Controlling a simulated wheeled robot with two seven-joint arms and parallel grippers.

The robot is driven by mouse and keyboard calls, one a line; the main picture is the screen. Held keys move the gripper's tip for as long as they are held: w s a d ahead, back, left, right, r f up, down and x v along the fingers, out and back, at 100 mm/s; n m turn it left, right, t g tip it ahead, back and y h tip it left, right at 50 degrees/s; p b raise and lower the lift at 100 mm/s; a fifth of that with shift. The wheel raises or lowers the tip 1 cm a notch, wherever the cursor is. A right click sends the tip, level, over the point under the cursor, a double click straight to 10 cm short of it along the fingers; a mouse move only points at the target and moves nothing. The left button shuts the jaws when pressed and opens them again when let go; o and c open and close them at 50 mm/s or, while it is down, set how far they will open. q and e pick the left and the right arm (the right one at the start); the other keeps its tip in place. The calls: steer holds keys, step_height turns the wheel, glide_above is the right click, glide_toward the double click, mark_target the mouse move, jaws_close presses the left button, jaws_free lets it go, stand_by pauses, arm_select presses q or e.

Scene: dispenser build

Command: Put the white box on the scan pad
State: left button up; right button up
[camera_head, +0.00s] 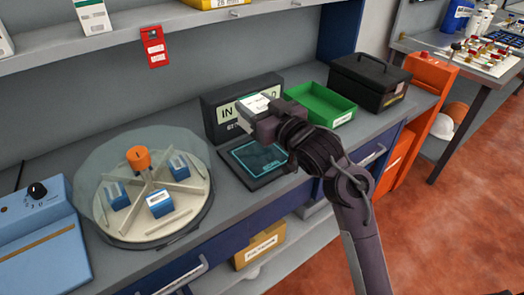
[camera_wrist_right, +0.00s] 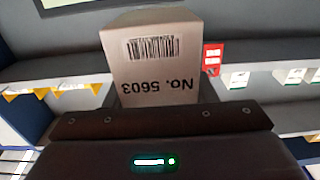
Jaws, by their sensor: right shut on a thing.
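The white box (camera_head: 257,103) is held in my right gripper (camera_head: 262,118), above the bench and in front of the dark display. In the right wrist view the box (camera_wrist_right: 158,62) shows a barcode and "No. 5603", upside down. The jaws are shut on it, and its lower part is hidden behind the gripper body. The scan pad (camera_head: 262,160) is a dark flat plate with a teal-outlined square, lying on the bench below the gripper. The box is apart from the pad. My left gripper is in neither view.
A dark display (camera_head: 216,120) with partly hidden text stands behind the pad. A green bin (camera_head: 322,104) and a black case (camera_head: 370,82) stand to its right. A round dispenser (camera_head: 150,215) with blue boxes is to its left, near a blue device (camera_head: 40,245).

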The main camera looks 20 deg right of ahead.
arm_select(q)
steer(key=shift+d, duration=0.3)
arm_select(e)
steer(key=shift+d+f, duration=0.1)
steer(key=shift+f, duration=6.15)
steer(key=shift+f, duration=0.2)
steer(key=o, duration=1.1)
steer(key=shift+r, duration=0.15)
